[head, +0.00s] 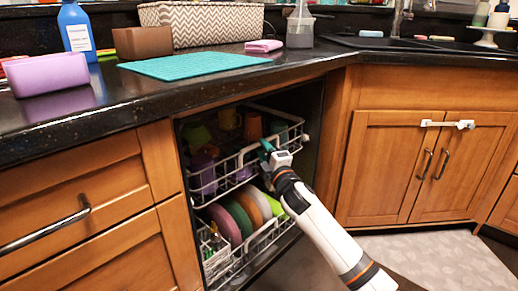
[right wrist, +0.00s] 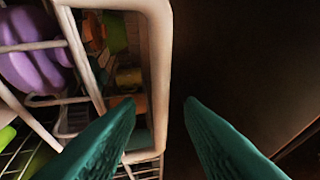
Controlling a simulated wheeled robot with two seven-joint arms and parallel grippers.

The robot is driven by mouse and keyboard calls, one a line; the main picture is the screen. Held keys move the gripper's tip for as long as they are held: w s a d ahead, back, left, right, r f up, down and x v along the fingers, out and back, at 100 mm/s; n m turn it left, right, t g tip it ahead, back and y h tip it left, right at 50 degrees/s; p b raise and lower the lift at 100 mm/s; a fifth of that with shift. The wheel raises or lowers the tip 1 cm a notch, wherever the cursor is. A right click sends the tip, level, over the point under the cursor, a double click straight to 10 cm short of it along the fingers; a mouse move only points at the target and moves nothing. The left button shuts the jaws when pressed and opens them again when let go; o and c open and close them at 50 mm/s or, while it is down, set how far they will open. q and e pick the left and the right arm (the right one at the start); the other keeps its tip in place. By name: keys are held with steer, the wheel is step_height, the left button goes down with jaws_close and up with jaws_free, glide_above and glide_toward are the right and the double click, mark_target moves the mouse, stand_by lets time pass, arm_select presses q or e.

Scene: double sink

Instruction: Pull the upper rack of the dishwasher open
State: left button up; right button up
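The upper rack (head: 222,184) of the dishwasher is a white wire rack holding cups, partly out of the dark opening under the counter. Its pale rim also shows large in the right wrist view (right wrist: 160,75). My right gripper (head: 266,149) is at the front of this rack, towards its right side. In the right wrist view its two teal fingers (right wrist: 160,100) are apart. I cannot tell whether either touches the rack. My left gripper is not in view.
The lower rack (head: 246,246) with several coloured plates sits just below, also partly out. Wooden drawers (head: 72,190) are on the left and a wooden cabinet (head: 380,165) is on the right. The black counter (head: 130,105) overhangs the opening. Floor is clear at the lower right.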

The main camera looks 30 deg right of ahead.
mark_target(259, 144)
steer(key=shift+w+d+r+b, duration=0.1)
steer(key=shift+w+r+b, duration=0.1)
steer(key=shift+w, duration=0.7)
steer(key=shift+w+r+b, duration=0.1)
steer(key=shift+w+b, duration=0.05)
steer(key=shift+w, duration=0.75)
jaws_close()
